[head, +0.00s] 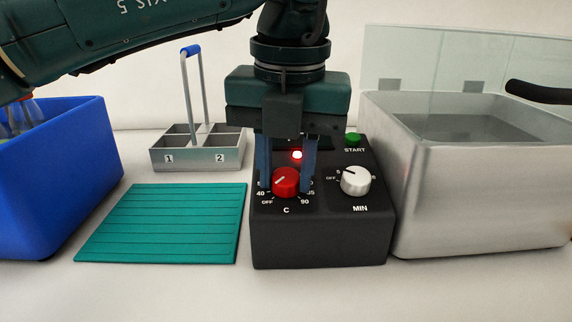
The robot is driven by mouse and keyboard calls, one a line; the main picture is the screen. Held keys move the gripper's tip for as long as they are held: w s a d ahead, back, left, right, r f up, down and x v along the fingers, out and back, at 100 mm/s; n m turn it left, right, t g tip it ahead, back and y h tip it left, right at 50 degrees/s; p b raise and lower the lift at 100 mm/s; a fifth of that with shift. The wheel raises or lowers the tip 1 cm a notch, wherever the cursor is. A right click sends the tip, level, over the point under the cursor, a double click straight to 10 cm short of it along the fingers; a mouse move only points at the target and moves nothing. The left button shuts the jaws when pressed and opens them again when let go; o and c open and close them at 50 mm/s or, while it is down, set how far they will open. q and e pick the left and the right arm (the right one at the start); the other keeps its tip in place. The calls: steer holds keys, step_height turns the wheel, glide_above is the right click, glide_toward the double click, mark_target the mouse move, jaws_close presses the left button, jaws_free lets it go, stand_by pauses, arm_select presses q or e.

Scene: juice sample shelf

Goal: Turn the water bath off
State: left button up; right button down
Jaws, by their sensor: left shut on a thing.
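The water bath is a steel tank (480,190) at the right with a clear raised lid (470,60). Its black control box (320,236) stands just left of the tank. On the box are a red temperature knob (286,183), a white minute knob (355,181), a green START button (353,138) and a lit red lamp (297,155). My left gripper (286,181) points down with its blue fingers on either side of the red knob, shut on it. The knob's white pointer aims toward the lower left. The white knob's pointer is near 5. My right gripper is not in view.
A blue bin (60,190) stands at the far left with bottles inside. A metal carrier (200,158) with a blue handle and numbered compartments stands behind a flat teal ribbed mat (165,222). The white table is clear in front.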

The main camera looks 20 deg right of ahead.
arm_select(q)
steer(key=shift+r, duration=0.1)
steer(key=o, duration=1)
steer(key=shift+c, duration=0.2)
step_height(320, 180, up, 13)
steer(key=s+p, duration=0.1)
steer(key=p, duration=0.2)
steer(key=shift+s+p, duration=0.3)
steer(key=shift+p, duration=0.1)
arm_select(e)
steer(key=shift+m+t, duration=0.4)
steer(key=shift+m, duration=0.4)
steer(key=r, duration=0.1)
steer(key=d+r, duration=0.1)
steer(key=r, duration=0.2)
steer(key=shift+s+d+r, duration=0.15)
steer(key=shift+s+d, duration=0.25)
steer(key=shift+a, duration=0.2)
